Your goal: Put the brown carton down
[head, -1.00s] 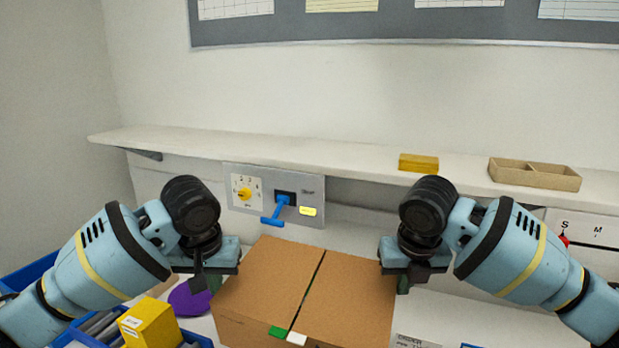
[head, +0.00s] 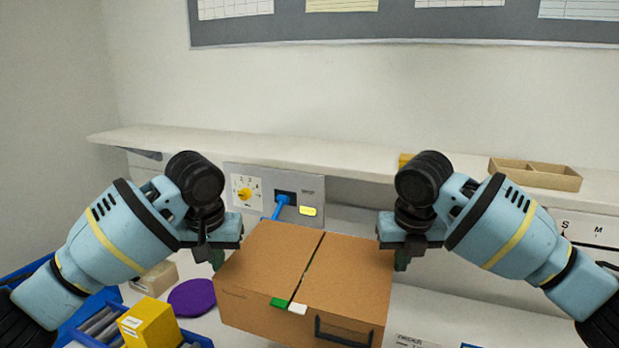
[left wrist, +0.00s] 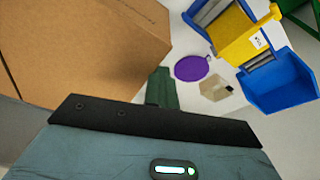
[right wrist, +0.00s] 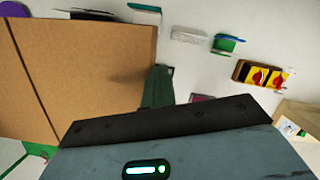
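The brown carton (head: 270,255) is closed and roughly level, with green and white tape at its front edge and a dark handle outline on its front. My left gripper (head: 217,258) is at its left side and my right gripper (head: 401,260) at its right side, both pointing down. The fingers appear together at the middle of each gripper in the left wrist view (left wrist: 161,88) and the right wrist view (right wrist: 157,87), beside the carton's sides rather than around it. The carton sits between them. Its underside is hidden, so I cannot tell its height above the worktop.
A panel with a yellow knob (head: 245,192) and a blue lever (head: 281,206) is behind the carton. A purple disc (head: 192,297), a yellow box (head: 150,324) and blue bins are at left. A shelf (head: 300,152) runs behind.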

